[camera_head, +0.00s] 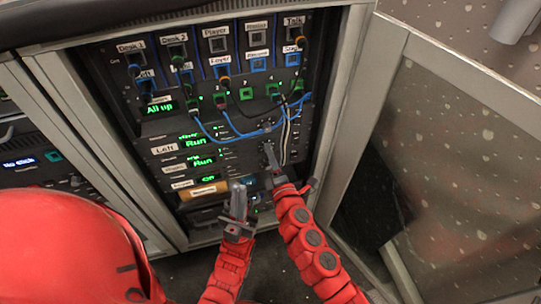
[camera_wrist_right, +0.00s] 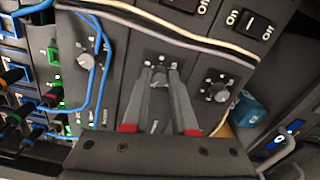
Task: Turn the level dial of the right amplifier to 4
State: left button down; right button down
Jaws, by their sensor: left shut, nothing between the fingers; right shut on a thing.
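The rack of amplifiers (camera_head: 215,150) stands open in the head view, with green "Run" readouts on two of its units; one unit is labelled "Left". The label on the unit below is too blurred to read surely. In the right wrist view three dark dials with white marks sit in a row. My right gripper (camera_wrist_right: 160,76) is shut on the middle dial (camera_wrist_right: 160,80), a finger on either side. The dial's setting is too small to read. In the head view that gripper (camera_head: 267,148) hides this dial. My left gripper (camera_head: 238,190) is shut and empty in front of the rack's lower part.
Blue and white cables (camera_head: 240,133) hang across the front above my right gripper. The other dials (camera_wrist_right: 88,50) (camera_wrist_right: 217,88) and on/off switches (camera_wrist_right: 250,22) are close by. An open glass door (camera_head: 460,170) bounds the right side. An orange box (camera_head: 203,190) sits low in the rack.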

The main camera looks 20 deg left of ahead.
jog(key=m, duration=0.5)
jog(key=shift+m, duration=0.3)
dwell(0.4)
jog(key=c, duration=0.7)
grip_release()
jog(key=p+v, duration=0.2)
jog(key=v, duration=1.5)
jog(key=shift+s+d, duration=0.2)
